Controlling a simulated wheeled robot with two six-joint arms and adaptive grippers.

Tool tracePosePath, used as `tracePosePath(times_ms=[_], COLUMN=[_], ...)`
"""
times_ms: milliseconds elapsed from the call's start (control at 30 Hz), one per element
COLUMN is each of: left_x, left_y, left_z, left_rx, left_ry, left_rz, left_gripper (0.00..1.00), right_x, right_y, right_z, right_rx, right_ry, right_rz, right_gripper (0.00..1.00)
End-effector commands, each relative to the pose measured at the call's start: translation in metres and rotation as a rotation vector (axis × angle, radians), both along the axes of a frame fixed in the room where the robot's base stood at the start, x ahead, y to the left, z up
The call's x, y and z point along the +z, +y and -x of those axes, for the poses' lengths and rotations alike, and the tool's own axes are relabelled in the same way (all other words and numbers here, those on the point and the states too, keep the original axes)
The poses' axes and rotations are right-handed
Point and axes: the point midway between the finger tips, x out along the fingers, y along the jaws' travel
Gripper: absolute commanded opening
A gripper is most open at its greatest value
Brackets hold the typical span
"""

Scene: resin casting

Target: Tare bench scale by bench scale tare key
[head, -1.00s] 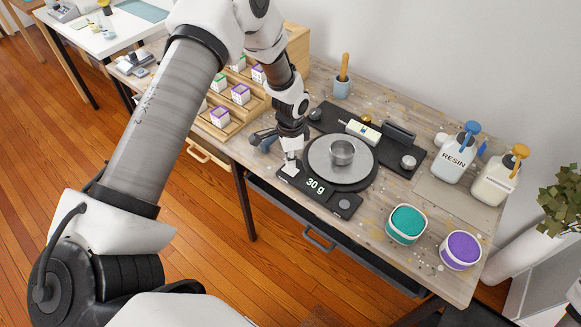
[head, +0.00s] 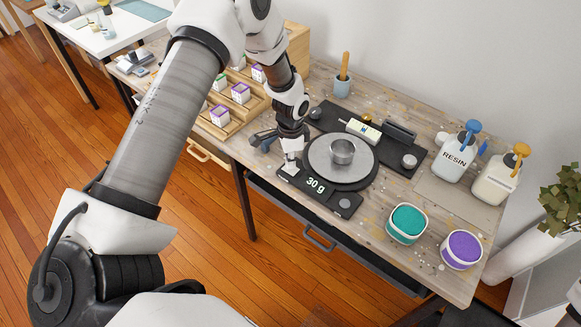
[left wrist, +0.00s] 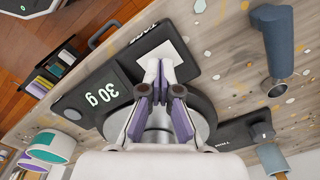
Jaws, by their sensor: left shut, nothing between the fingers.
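The bench scale (head: 320,196) is a black unit with a round plate at the front of the wooden bench. Its display (head: 316,184) reads 30 g and also shows in the left wrist view (left wrist: 92,98). A metal cup (head: 342,151) stands on the plate. The pale square tare key (left wrist: 178,52), beside the word TARE, is at the display's left end in the head view. My left gripper (head: 290,161) is shut and empty, pointing down at the key. In the left wrist view its fingertips (left wrist: 158,66) overlap the key's edge; I cannot tell whether they touch it.
A dark blue-handled tool (left wrist: 277,45) lies close beside my left gripper. Resin bottles (head: 454,154) and bowls of teal (head: 406,222) and purple (head: 462,249) material stand to the right. A wooden rack (head: 262,100) with small boxes stands behind the arm.

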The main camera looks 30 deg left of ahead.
Motion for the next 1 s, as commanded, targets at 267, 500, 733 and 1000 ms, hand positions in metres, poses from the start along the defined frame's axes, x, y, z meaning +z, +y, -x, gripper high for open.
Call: tracePosePath(times_ms=[267, 500, 733, 1000], left_x=[0.0, -0.001, -0.006, -0.011], left_y=[0.0, 0.0, 0.0, 0.0], left_z=[0.0, 0.0, 0.0, 0.0], left_rx=[0.0, 0.0, 0.0, 0.0], left_ry=[0.0, 0.0, 0.0, 0.0], left_rz=[0.0, 0.0, 0.0, 0.0], left_gripper=[0.0, 0.0, 0.0, 0.0], right_x=[0.0, -0.001, -0.004, -0.007], right_y=[0.0, 0.0, 0.0, 0.0], right_z=[0.0, 0.0, 0.0, 0.0], right_rx=[0.0, 0.0, 0.0, 0.0], right_ry=[0.0, 0.0, 0.0, 0.0], right_rz=[0.0, 0.0, 0.0, 0.0], right_gripper=[0.4, 0.4, 0.4, 0.4])
